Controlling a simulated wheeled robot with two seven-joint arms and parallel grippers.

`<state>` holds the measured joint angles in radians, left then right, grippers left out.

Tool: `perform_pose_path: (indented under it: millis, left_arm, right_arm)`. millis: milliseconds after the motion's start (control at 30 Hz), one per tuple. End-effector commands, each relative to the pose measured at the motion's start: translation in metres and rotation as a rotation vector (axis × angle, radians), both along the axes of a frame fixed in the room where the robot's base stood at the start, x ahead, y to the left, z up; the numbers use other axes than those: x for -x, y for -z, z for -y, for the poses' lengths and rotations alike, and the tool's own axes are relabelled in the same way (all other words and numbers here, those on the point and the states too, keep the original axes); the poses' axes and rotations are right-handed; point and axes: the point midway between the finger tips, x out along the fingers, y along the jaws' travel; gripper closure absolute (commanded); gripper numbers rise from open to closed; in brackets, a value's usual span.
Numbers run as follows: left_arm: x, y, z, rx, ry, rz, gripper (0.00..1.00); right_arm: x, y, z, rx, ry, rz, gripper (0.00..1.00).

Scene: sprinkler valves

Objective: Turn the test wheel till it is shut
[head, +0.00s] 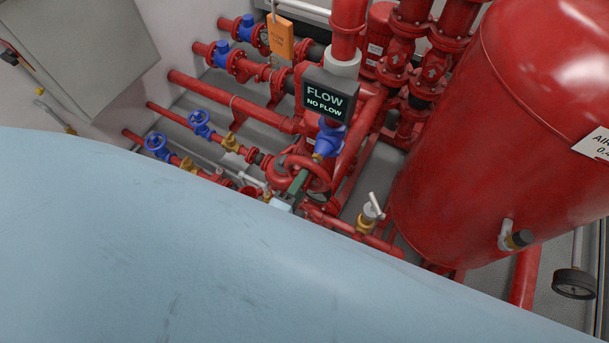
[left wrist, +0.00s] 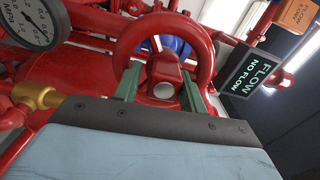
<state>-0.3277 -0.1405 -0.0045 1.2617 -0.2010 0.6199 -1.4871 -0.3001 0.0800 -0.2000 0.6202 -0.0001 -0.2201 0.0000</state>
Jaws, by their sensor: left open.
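A red handwheel (head: 318,168) stands below the flow sign in the head view, and I take it for the test wheel. In the left wrist view the red handwheel (left wrist: 207,50) fills the upper middle, its rim arching over a blocky red hub with a pale round end (left wrist: 163,91). My left gripper (head: 298,182) is at the wheel. In the left wrist view its two green fingers (left wrist: 158,78) are apart, one on each side of the hub. I cannot tell whether they touch it. My right gripper is in neither view.
A sign reading FLOW / NO FLOW (head: 325,96) hangs just above the wheel. Blue handwheels (head: 199,118) are on pipes to the left. A large red tank (head: 480,150) stands right. A pressure gauge (left wrist: 32,22) is close by at upper left in the wrist view.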

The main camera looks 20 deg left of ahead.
Motion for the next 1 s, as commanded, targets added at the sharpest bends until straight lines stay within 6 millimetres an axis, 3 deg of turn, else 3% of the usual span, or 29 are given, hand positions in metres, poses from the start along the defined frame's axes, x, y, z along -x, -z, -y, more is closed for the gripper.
perform_pose_path:
  millis: [33, 133, 533, 1000]
  left_arm:
    - [-0.006, -0.010, 0.000, 0.002, 0.000, 0.030, 0.48]
    - [0.002, -0.010, 0.000, 0.003, -0.001, 0.029, 0.48]
    - [0.061, -0.006, -0.005, 0.003, 0.000, 0.017, 0.48]
    - [0.067, -0.005, -0.005, 0.002, 0.000, 0.014, 0.48]
  right_arm:
    - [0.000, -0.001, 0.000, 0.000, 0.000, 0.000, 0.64]
    - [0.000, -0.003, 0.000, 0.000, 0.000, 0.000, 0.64]
    - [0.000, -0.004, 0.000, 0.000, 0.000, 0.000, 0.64]
    - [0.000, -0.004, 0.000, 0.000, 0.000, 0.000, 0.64]
